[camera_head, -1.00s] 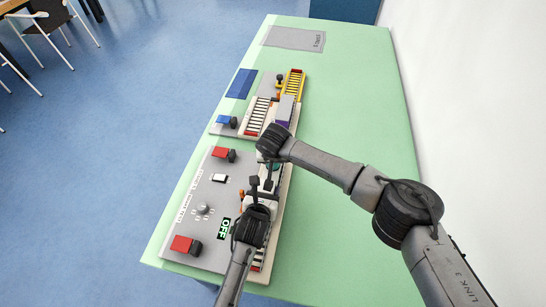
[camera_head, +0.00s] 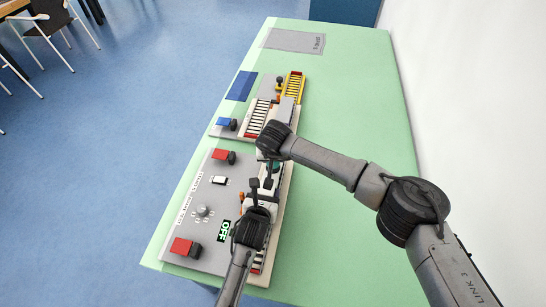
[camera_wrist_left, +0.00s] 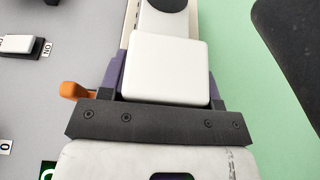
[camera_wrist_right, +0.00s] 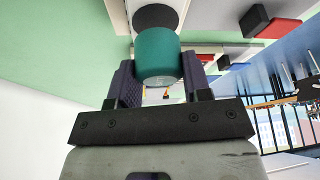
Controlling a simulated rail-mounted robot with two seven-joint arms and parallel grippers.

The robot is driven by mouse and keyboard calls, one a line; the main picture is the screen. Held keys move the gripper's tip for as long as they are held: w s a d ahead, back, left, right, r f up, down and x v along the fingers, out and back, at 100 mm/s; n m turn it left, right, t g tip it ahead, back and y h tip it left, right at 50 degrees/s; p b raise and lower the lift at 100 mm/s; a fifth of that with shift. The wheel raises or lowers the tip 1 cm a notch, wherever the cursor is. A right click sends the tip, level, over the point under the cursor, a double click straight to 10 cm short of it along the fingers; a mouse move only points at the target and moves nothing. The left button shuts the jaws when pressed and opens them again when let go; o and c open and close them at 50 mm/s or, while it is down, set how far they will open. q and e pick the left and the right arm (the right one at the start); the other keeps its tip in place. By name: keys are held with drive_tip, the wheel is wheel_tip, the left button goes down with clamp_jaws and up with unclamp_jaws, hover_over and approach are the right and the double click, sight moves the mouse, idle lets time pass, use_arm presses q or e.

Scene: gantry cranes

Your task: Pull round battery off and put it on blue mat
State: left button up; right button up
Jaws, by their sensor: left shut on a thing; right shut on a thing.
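The round battery is a teal cylinder (camera_wrist_right: 158,55) in the right wrist view. My right gripper (camera_wrist_right: 157,80) is shut on it, one finger on each side. A dark disc (camera_wrist_right: 157,17) on a white body lies just beyond it; I cannot tell whether they touch. My left gripper (camera_wrist_left: 165,80) is shut on a white rounded block (camera_wrist_left: 166,68). A white body with a dark round top lies beyond that block. In the head view my left gripper (camera_head: 262,194) is over the near panel and my right gripper (camera_head: 268,160) is just beyond it. The blue mat (camera_head: 241,85) lies flat at the table's left edge, empty.
The grey near panel (camera_head: 205,235) carries red blocks (camera_head: 181,245), a knob, a switch and an OFF sign. The far panel has a yellow conveyor (camera_head: 292,88). A grey mat (camera_head: 294,40) lies at the table's far end. The green table is clear on the right.

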drive_tip(key=shift+r, duration=0.15)
drive_tip(key=shift+r, duration=2)
use_arm(q)
drive_tip(key=o, duration=1.4)
drive_tip(key=shift+c, duration=0.2)
